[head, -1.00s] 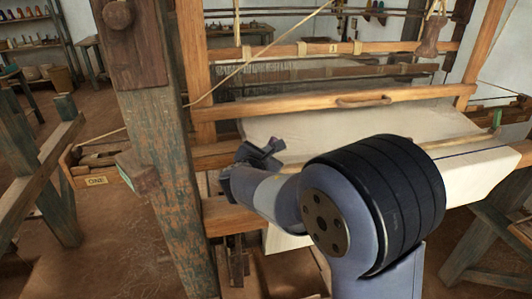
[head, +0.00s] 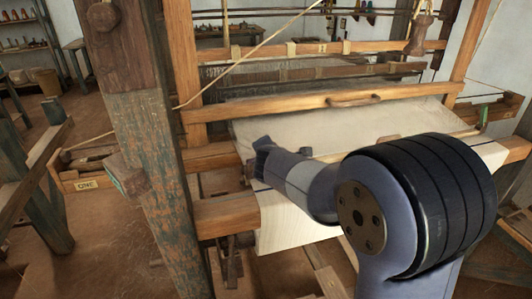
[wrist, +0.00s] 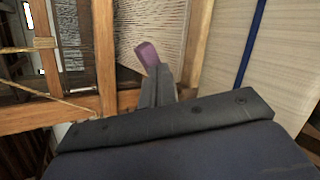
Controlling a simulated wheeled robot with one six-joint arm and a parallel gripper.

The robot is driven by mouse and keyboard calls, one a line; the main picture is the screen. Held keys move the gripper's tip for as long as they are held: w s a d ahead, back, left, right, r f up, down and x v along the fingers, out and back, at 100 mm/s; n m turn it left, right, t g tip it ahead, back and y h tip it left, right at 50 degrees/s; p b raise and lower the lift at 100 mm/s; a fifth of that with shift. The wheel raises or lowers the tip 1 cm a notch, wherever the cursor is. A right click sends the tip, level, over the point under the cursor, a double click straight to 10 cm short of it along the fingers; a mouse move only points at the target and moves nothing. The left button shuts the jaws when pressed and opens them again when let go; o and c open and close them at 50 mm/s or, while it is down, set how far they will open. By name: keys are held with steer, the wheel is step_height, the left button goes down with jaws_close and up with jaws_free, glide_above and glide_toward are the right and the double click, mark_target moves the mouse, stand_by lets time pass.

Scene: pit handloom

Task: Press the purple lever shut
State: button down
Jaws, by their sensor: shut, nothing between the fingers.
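The purple lever (wrist: 148,54) shows in the wrist view as a small block just beyond my fingertips, in front of the white warp threads. My gripper (wrist: 158,80) is shut and empty, pointing at it. I cannot tell whether the fingertips touch the lever. In the head view my gripper (head: 263,152) is over the front of the loom, near its left end, and its fingers are mostly hidden by its own body. A tiny purple spot (head: 305,151) shows just right of it in the head view; I cannot tell whether it is the lever.
The loom's front beam carries white cloth (head: 290,220) with a blue line. A thick worn post (head: 158,160) stands at the left. A wooden box labelled ONE (head: 85,184) is beyond it. A wooden bar with a handle (head: 353,99) spans behind the cloth.

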steer(key=shift+w+d+f+m+y, duration=0.1)
steer(key=shift+d+f+m+y, duration=0.2)
steer(key=shift+d+f, duration=0.05)
steer(key=shift+w+d+f+b, duration=0.1)
steer(key=shift+d+f+b, duration=0.3)
steer(key=shift+f+b, duration=0.45)
steer(key=shift+f, duration=0.1)
